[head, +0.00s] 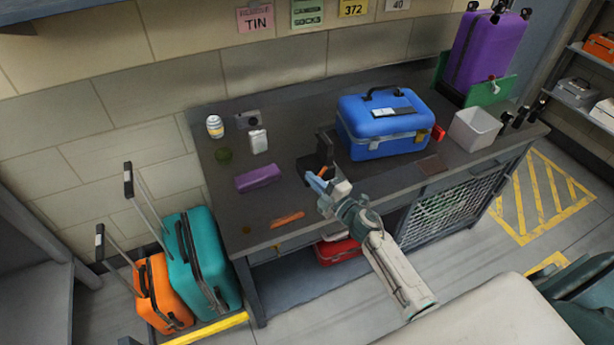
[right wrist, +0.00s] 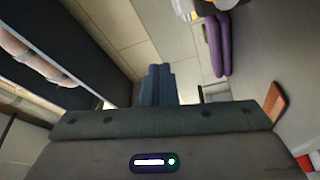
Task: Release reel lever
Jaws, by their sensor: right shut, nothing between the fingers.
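A dark upright stand (head: 325,148) on a dark base stands near the middle of the grey workbench, left of the blue case. A small orange piece by it, just above my fingertips, may be the reel lever; it is too small to be sure. My right gripper (head: 317,182) is shut and empty, its blue fingers just in front of the stand's base. I cannot tell whether they touch it. In the right wrist view the shut fingers (right wrist: 158,82) show with nothing between them. My left gripper is not in view.
A blue case (head: 381,140) sits right of the stand. A purple block (head: 258,179) and an orange bar (head: 287,219) lie to the left on the workbench (head: 240,215). A white bin (head: 474,130) stands at the right end. Teal and orange suitcases stand on the floor at left.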

